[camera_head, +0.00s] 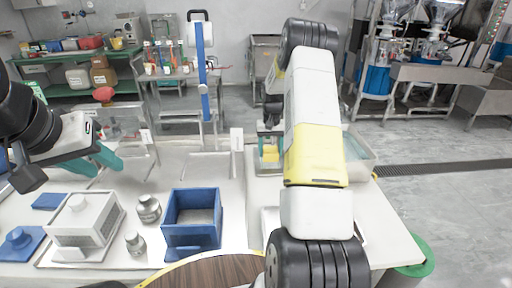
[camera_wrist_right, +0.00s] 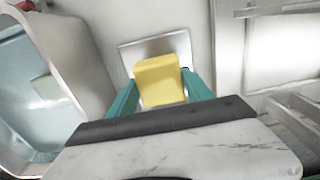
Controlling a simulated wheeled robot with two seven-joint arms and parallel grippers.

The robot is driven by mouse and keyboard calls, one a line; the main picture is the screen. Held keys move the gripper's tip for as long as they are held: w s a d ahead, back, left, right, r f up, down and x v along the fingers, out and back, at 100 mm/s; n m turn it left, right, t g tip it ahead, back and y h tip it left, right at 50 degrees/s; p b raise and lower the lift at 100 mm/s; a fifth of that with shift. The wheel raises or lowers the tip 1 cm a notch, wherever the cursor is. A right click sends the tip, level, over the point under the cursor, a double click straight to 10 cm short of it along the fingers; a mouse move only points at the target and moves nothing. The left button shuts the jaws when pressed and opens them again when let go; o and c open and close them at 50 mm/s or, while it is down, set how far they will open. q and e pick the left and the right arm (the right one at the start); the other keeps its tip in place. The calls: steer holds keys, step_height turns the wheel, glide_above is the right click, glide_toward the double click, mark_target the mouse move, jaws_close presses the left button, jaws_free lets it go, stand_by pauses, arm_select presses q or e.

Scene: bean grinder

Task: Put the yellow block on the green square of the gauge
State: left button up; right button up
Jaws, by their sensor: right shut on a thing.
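The yellow block (camera_wrist_right: 158,80) sits between the teal fingers of my right gripper (camera_wrist_right: 160,92) in the right wrist view. In the head view the block (camera_head: 270,153) and the right gripper (camera_head: 269,146) are partly hidden by my right arm. A metal square plate (camera_wrist_right: 182,42) shows behind the block; I cannot tell whether they touch. My left gripper (camera_head: 108,160) is at the left with its teal fingers apart, and no object shows between them. I cannot make out the gauge's green square in either view.
A clear bin (camera_head: 360,150) stands right of my right gripper; it also shows in the wrist view (camera_wrist_right: 75,80). A blue open box (camera_head: 192,242), a white vented box (camera_head: 85,225) and metal weights (camera_head: 148,208) stand at the front left.

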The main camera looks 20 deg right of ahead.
mark_target(270, 155)
steer(key=shift+w+d+f, duration=0.1)
steer(key=shift+w+d, duration=0.2)
steer(key=shift+w, duration=0.55)
steer(key=shift+f, duration=1.75)
steer(key=shift+f, duration=0.1)
steer(key=o, duration=1.5)
